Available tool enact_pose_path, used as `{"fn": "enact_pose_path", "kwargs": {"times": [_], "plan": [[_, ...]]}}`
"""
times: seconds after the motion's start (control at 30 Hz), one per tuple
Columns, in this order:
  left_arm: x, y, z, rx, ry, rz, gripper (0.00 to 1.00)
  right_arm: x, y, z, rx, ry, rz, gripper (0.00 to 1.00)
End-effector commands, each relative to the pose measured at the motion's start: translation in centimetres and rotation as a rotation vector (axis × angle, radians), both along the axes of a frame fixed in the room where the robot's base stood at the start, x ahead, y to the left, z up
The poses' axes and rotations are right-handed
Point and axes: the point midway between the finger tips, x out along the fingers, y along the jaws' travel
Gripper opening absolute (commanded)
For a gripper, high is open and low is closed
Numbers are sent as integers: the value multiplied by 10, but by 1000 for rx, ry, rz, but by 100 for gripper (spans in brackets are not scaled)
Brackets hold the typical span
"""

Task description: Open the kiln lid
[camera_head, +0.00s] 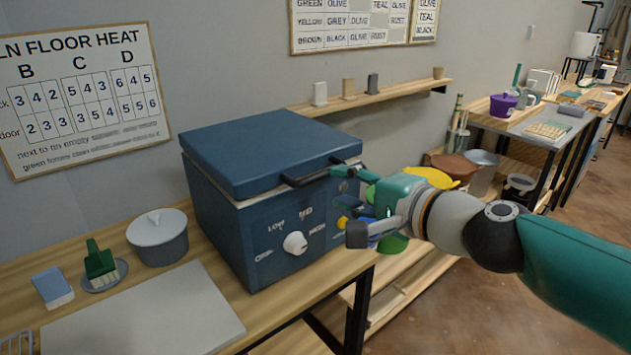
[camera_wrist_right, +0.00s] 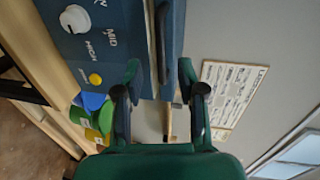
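The kiln (camera_head: 225,220) is a dark blue box on the wooden bench, with a white knob (camera_head: 295,242) on its front. Its blue lid (camera_head: 265,148) lies flat on top, down. A dark bar handle (camera_head: 305,180) sticks out from the lid's front edge. My right gripper (camera_head: 352,203) is at the handle's right end, fingers apart. In the right wrist view the open fingers (camera_wrist_right: 161,75) point toward the handle (camera_wrist_right: 162,40) and the lid's edge (camera_wrist_right: 176,25). I cannot tell whether a finger touches the handle. My left gripper is not in view.
Left of the kiln are a grey lidded pot (camera_head: 158,240), a green brush (camera_head: 100,262), a blue-white block (camera_head: 53,286) and a pale board (camera_head: 145,318). A wall shelf (camera_head: 375,95) with small tiles runs behind the kiln to the right.

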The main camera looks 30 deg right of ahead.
Motion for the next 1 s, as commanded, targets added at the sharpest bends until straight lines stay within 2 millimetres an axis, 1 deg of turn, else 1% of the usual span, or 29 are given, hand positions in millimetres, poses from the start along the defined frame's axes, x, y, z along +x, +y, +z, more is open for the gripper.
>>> {"fn": "enact_pose_path", "kwargs": {"times": [0.03, 0.1, 0.2, 0.33, 0.5, 0.8, 0.83, 0.87, 1.0], "plan": [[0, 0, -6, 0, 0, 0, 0, 12, 2, -7, 2, 3, 4, 39], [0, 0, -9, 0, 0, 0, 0, 26, 3, -9, 0, 2, 4, 39], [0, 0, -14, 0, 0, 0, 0, 44, 4, -13, 1, 1, 3, 39], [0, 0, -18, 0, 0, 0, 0, 62, 5, -15, 0, 0, 0, 39], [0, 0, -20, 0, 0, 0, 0, 73, 6, -16, -1, -1, 0, 39], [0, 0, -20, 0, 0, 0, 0, 75, 5, -16, -1, -1, -1, 39], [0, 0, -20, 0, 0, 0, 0, 75, 5, -16, 0, -1, -1, 38], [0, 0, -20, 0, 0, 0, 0, 75, 5, -16, 0, -1, -1, 33], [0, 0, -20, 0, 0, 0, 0, 74, 5, -16, 0, -1, -2, 9]]}}
